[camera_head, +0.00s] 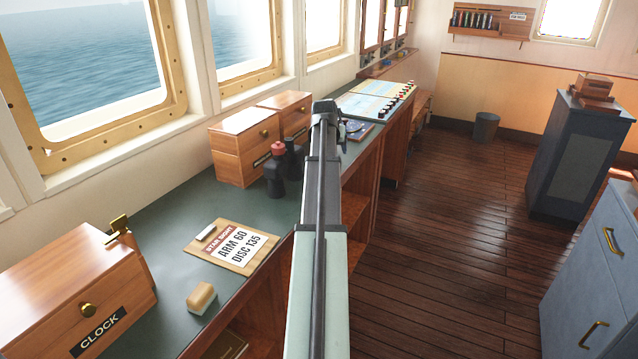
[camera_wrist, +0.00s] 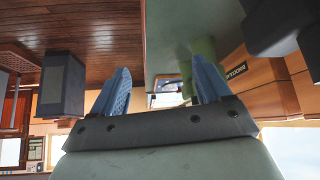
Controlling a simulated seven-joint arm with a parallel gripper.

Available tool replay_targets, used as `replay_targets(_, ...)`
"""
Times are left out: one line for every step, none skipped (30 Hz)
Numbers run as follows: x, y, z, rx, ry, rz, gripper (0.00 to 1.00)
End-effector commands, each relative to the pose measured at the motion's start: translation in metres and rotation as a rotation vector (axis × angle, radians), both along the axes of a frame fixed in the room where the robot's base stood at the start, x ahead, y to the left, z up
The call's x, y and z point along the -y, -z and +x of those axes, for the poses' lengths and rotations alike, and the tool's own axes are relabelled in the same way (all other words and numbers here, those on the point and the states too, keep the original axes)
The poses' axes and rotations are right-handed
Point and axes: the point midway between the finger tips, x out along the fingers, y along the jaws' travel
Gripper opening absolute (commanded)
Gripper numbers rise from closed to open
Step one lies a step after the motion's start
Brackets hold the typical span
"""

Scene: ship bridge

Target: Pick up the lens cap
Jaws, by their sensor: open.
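My arm reaches forward over the counter's front edge in the head view; its far end hides part of what lies behind it. My gripper (camera_wrist: 160,82) shows in the wrist view with its two blue fingers spread apart and nothing between them. A pair of dark binoculars (camera_head: 292,162) stands upright on the green counter, left of my arm. A red round piece (camera_head: 278,148) sits on top of the nearer barrel; it may be the lens cap, but I cannot be sure. Dark blurred shapes (camera_wrist: 282,22) at the upper right of the wrist view look like the binoculars.
Wooden boxes (camera_head: 243,147) stand behind the binoculars. A clock box (camera_head: 70,290), a sign board (camera_head: 232,247) with a small white stick (camera_head: 207,233), and a wooden block (camera_head: 202,298) are nearer on the counter (camera_head: 160,217). A chart panel (camera_head: 372,103) lies beyond.

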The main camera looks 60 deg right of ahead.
Motion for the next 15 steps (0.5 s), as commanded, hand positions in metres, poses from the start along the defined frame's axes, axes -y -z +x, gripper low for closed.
replay_targets(-0.019, -0.003, 0.013, 0.006, 0.048, 0.046, 0.77)
replay_targets(-0.029, -0.004, 0.018, 0.009, 0.084, 0.075, 0.77)
replay_targets(-0.043, -0.005, 0.025, 0.011, 0.133, 0.110, 0.77)
replay_targets(-0.052, -0.006, 0.028, 0.011, 0.169, 0.133, 0.77)
replay_targets(-0.062, -0.007, 0.032, 0.012, 0.203, 0.154, 0.77)
replay_targets(-0.072, -0.009, 0.035, 0.010, 0.246, 0.177, 0.77)
replay_targets(-0.079, -0.010, 0.038, 0.010, 0.274, 0.192, 0.77)
replay_targets(-0.085, -0.012, 0.040, 0.010, 0.299, 0.204, 0.77)
replay_targets(-0.092, -0.013, 0.042, 0.009, 0.330, 0.217, 0.77)
replay_targets(-0.096, -0.013, 0.043, 0.006, 0.348, 0.225, 0.77)
replay_targets(-0.100, -0.014, 0.044, 0.006, 0.363, 0.231, 0.77)
replay_targets(-0.103, -0.014, 0.045, 0.004, 0.380, 0.238, 0.77)
replay_targets(-0.105, -0.014, 0.045, 0.004, 0.388, 0.241, 0.77)
replay_targets(-0.106, -0.013, 0.045, 0.004, 0.395, 0.244, 0.77)
replay_targets(-0.106, -0.011, 0.045, 0.004, 0.402, 0.246, 0.77)
